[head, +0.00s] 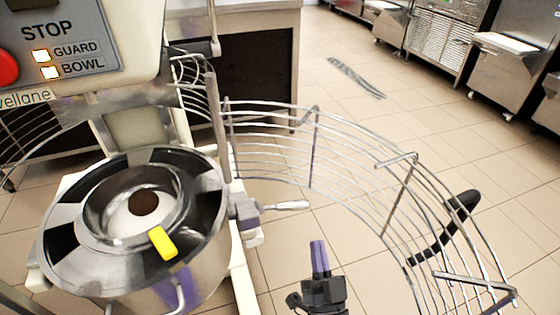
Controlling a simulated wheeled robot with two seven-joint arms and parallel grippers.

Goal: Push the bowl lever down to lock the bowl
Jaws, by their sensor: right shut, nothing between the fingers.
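The steel mixer bowl (205,262) sits in the mixer at the left, with a black and silver ring-shaped top. A short lever with a pale silver handle (290,205) sticks out to the right, roughly level, from a grey bracket (243,211) beside the bowl. My right gripper (319,258) is below and slightly right of the lever's tip in the picture. Its purple fingers are together with nothing between them, and a gap shows between them and the lever. My left gripper is out of view.
The wire guard (315,150) is swung out to the right, its black handle (445,228) at the far side. The control panel (75,45) is at upper left. A yellow piece (163,243) is on the bowl's top. Tiled floor lies beyond.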

